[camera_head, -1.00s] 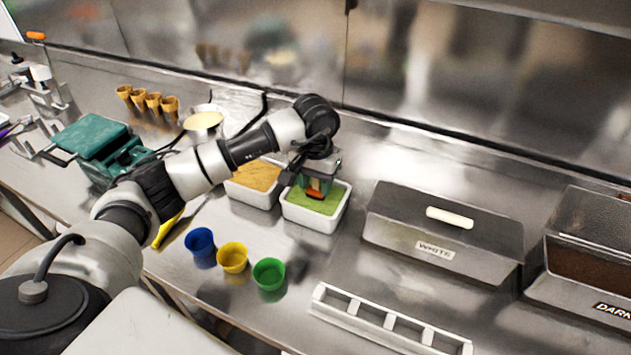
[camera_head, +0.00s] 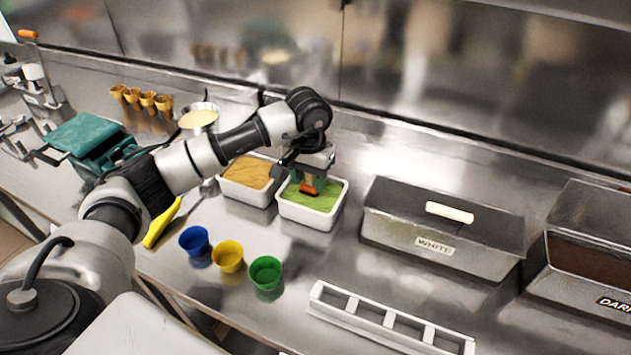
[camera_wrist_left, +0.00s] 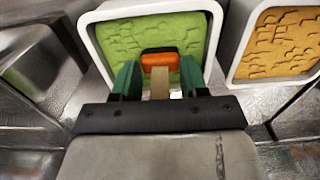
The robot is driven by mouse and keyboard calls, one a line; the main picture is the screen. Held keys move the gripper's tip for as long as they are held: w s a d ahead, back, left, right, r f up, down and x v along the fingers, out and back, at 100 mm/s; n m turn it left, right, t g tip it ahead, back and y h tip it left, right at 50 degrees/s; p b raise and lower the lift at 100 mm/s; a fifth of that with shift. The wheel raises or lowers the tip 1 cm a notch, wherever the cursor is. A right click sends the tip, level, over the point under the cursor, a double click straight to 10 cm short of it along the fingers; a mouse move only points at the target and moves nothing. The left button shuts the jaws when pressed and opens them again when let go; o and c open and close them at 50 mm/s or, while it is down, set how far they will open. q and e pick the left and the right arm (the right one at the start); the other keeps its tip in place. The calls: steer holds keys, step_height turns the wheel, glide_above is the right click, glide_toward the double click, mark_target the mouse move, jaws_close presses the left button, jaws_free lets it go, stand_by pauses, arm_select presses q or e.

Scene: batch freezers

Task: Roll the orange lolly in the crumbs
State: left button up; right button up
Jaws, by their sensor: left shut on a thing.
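The orange lolly (camera_head: 309,189) is held by its stick in my left gripper (camera_head: 306,178), over the white tray (camera_head: 308,221) of green crumbs (camera_head: 324,195). In the left wrist view the lolly (camera_wrist_left: 160,61) lies in front of the green crumbs (camera_wrist_left: 120,44), between the green fingertips (camera_wrist_left: 160,82), with a dark edge along its far side. Its pale stick runs back between the fingers. I cannot tell whether the lolly touches the crumbs. My right gripper is not in view.
A white tray of orange-brown crumbs (camera_head: 246,172) stands left of the green one. Blue (camera_head: 196,242), yellow (camera_head: 229,257) and green cups (camera_head: 266,273) stand in front. A lidded box marked WHITE (camera_head: 433,236) and a white slotted rack (camera_head: 385,322) are to the right.

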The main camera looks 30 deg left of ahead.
arm_select(q)
steer(key=shift+a, duration=0.45)
steer(key=shift+d+b, duration=0.55)
steer(key=shift+d, duration=1.05)
steer(key=shift+a+b, duration=0.35)
steer(key=shift+a, duration=0.45)
steer(key=shift+r, duration=0.1)
steer(key=shift+r+p, duration=1.45)
steer(key=shift+r, duration=1.4)
steer(key=shift+r, duration=0.1)
steer(key=shift+r+p, duration=1.25)
steer(key=shift+r, duration=1.2)
